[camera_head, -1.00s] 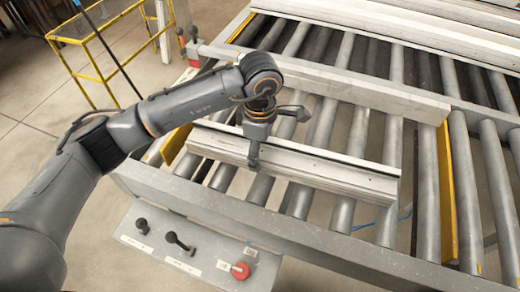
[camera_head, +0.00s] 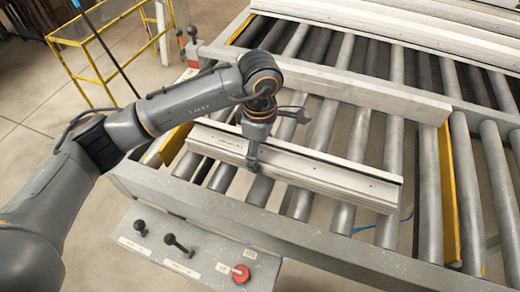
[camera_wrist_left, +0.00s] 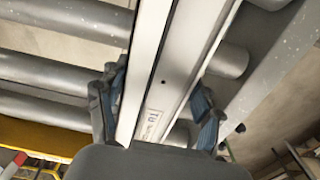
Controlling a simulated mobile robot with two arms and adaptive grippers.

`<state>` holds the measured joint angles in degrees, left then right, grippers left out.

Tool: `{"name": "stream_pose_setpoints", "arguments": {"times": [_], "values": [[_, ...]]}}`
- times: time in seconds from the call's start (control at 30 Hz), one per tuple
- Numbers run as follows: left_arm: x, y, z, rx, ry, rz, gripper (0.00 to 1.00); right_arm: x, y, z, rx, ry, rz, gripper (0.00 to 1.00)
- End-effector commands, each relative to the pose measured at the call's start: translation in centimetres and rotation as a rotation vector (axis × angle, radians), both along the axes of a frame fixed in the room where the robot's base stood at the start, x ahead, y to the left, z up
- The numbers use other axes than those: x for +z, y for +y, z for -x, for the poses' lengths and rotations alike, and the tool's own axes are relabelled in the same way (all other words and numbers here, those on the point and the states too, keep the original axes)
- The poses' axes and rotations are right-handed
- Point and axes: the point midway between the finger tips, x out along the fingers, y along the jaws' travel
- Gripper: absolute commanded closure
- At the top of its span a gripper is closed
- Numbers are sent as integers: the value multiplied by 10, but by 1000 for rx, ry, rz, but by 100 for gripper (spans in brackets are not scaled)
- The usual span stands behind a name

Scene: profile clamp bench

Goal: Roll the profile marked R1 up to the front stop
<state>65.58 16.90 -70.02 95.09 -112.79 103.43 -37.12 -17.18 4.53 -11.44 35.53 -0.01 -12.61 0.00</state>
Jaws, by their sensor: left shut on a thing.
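The pale profile (camera_head: 325,175) lies across the rollers in the head view, slightly askew to the near rail, with its right end nearer to it. In the left wrist view, the profile (camera_wrist_left: 175,75) carries a small label that seems to read R1. My left gripper (camera_head: 253,162) is shut on it left of its middle, with a finger on each side in the left wrist view (camera_wrist_left: 155,108). Bare rollers show between the profile and the near frame rail (camera_head: 250,217). I cannot tell which part is the front stop. My right gripper is not in view.
A white crossbar (camera_head: 350,92) spans the rollers behind the profile. Yellow strips (camera_head: 447,190) stand at the right and left. A control panel (camera_head: 185,250) with levers and a red knob sits below the near rail. More profiles (camera_head: 400,35) lie at the back.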

Motion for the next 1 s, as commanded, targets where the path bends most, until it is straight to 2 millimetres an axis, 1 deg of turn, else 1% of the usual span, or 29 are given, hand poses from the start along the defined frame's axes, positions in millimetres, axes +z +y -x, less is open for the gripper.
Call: {"name": "stream_pose_setpoints", "arguments": {"times": [0.77,0.8,0.87,0.9,0.93,1.0], "values": [[-3,35,-11,2,2,-3,94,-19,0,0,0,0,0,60],[-2,35,-11,0,3,-2,31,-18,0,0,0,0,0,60],[-1,35,-10,0,3,-2,18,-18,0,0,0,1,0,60],[-1,34,-10,0,3,-2,10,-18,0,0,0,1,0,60],[-1,34,-11,0,3,-2,8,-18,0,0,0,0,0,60],[-1,34,-11,0,2,-2,8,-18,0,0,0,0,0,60]]}}
